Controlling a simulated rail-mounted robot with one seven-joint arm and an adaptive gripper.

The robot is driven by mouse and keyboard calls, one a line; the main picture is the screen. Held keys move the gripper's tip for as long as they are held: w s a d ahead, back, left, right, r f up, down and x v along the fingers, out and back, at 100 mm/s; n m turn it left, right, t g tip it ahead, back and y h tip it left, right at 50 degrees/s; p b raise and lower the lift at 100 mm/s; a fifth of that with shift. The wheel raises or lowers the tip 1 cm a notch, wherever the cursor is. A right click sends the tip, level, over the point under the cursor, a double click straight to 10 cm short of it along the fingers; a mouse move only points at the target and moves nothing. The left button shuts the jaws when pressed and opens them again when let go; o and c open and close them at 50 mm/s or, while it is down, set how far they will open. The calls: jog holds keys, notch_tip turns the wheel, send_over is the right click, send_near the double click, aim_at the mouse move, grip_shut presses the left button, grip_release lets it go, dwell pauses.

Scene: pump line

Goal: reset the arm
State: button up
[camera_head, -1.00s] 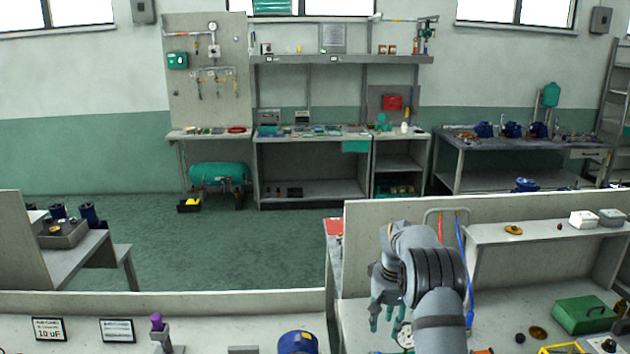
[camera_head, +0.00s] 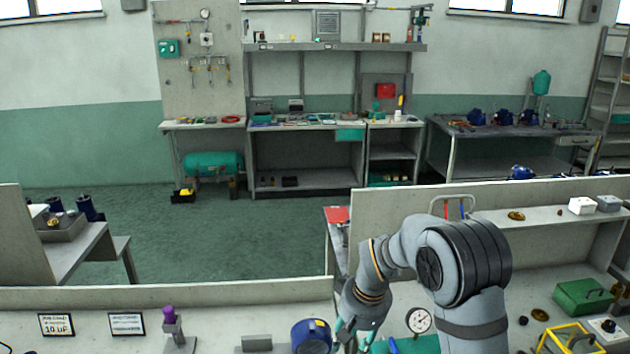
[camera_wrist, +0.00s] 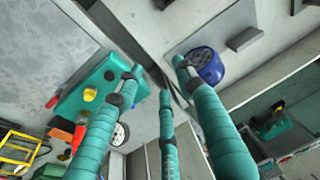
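My arm reaches over the workbench in the head view, bent down at the wrist. My gripper (camera_head: 354,338) is low in that view, just right of a blue motor-like part (camera_head: 312,336), with its fingertips partly cut off by the frame edge. In the wrist view, my gripper's teal fingers (camera_wrist: 158,78) are spread apart with nothing between them. The gap between the benches lies beneath them. The blue part (camera_wrist: 207,66) shows beyond the right finger; whether they touch I cannot tell.
A teal panel (camera_wrist: 72,108) and a white dial gauge (camera_head: 418,320) lie on the right bench. A green box (camera_head: 583,297) and yellow frame (camera_head: 572,338) stand farther right. A purple-topped stand (camera_head: 173,325) is at left.

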jog(key=s+d+r+n+p, duration=0.1)
jog(key=s+d, duration=0.5)
jog(key=shift+s+r+g+p, duration=0.3)
jog(key=shift+p, duration=0.05)
jog(key=shift+a, duration=0.1)
jog(key=shift+f, duration=0.15)
